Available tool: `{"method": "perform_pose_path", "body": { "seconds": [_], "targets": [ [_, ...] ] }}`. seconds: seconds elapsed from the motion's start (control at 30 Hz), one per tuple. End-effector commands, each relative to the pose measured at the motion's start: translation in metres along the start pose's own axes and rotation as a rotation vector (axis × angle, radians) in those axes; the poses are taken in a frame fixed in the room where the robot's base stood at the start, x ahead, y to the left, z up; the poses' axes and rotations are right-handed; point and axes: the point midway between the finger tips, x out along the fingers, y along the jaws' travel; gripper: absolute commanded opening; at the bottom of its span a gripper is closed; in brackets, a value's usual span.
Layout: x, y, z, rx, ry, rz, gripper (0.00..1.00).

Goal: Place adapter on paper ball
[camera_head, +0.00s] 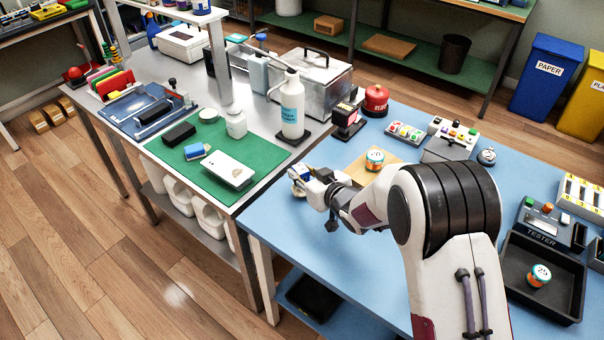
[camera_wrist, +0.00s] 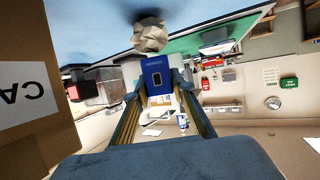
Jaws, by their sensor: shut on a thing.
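My gripper (camera_wrist: 160,92) is shut on a dark blue, box-like adapter (camera_wrist: 157,72), with a finger on each side of it in the wrist view. A crumpled off-white paper ball (camera_wrist: 150,34) shows just beyond the adapter's far end; I cannot tell whether they touch. In the head view my gripper (camera_head: 301,182) is over the left edge of the blue table. The adapter and paper ball are small there and mostly hidden by my gripper, so they cannot be told apart clearly.
A can (camera_head: 375,158) stands on a wooden block right of my gripper. A black tray (camera_head: 562,300) holds another can. The green mat (camera_head: 190,182) on the left bench holds a white phone-like slab (camera_head: 229,170). A cardboard box (camera_wrist: 32,85) stands close at the wrist view's left.

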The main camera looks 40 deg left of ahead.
Motion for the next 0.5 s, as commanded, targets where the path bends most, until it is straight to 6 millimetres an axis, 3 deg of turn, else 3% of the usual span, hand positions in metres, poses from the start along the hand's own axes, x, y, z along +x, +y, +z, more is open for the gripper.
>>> {"method": "perform_pose_path", "body": {
  "seconds": [0.5],
  "targets": [
    [0.0025,0.0001,0.0059,0.0,0.0,0.0,0.06]
  ]
}}
